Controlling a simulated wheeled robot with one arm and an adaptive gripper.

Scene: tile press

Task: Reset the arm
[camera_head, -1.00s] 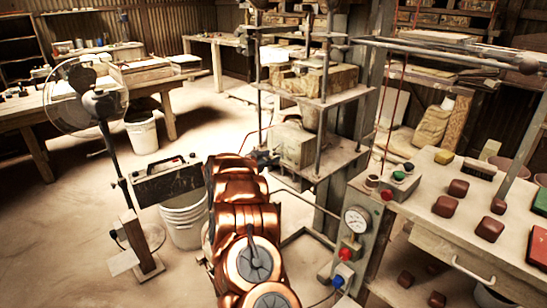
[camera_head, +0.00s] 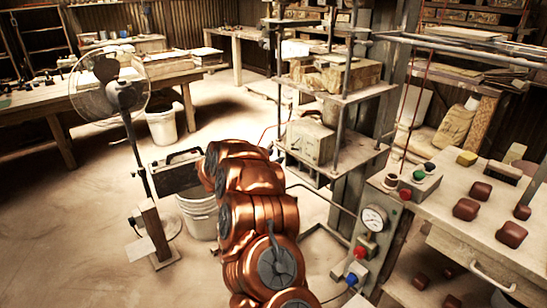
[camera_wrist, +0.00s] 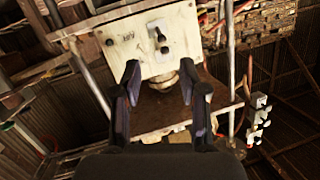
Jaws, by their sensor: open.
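My gripper (camera_wrist: 160,100) shows in the wrist view with its two dark fingers apart and nothing between them. Beyond the fingertips is a pale box (camera_wrist: 150,42) with a dark switch or lever on its face. The gripper itself is hard to make out there, beyond the arm and close to the press's lower pale block (camera_head: 310,140). I cannot tell whether it touches the press.
A fan (camera_head: 110,85) and white buckets (camera_head: 200,215) stand left of my arm. A gauge (camera_head: 374,218) and blue and red knobs are close on its right. A bench (camera_head: 440,215) with several dark red blocks is at right. Open floor lies at left.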

